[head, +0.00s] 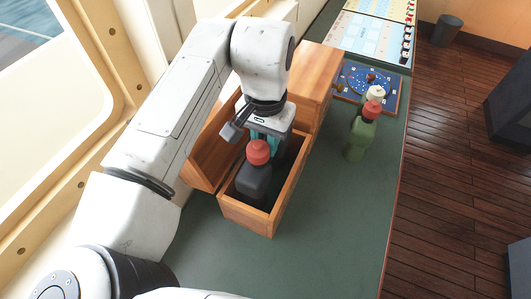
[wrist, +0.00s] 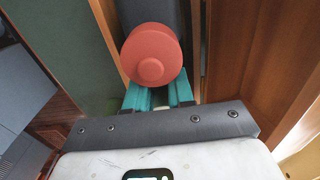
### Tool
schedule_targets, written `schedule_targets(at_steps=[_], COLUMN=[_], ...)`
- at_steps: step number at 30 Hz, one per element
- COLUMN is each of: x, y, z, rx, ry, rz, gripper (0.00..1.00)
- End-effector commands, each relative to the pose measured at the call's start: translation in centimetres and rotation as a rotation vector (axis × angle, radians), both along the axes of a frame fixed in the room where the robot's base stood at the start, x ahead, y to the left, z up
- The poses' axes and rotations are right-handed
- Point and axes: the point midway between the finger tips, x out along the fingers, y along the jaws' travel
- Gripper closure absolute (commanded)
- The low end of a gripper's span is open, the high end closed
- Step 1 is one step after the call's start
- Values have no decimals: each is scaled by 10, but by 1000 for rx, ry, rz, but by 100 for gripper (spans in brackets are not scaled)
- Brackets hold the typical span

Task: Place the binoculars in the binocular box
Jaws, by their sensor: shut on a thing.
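A dark grey, bottle-shaped thing with a round red cap (head: 254,180) stands upright within the walls of the open wooden box (head: 247,217). I cannot make out a binocular shape in it. My gripper (head: 265,137) is over the box, with its teal fingers shut on this thing close to the cap. In the wrist view the red cap (wrist: 152,55) covers part of the teal fingertips (wrist: 158,92), and the wooden box wall (wrist: 237,50) runs close on the right. Whether the thing's base touches the box floor is hidden.
The box's raised lid (head: 211,150) leans on the left. A green bottle-like thing with a red cap (head: 360,137) stands to the right, with a cream-topped piece (head: 376,93) behind it. A blue chart board (head: 355,80) lies beyond. The green counter (head: 330,215) is clear in front.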

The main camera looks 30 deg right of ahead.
Motion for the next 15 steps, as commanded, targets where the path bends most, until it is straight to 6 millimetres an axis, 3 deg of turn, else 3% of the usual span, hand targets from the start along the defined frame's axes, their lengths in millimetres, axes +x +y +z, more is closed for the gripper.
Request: schedule_targets(at_steps=[9, 15], x=[1, 0], y=[0, 0], z=[-33, -35], rx=[0, 0], ry=[-2, -1], rz=[1, 1], gripper=[100, 100])
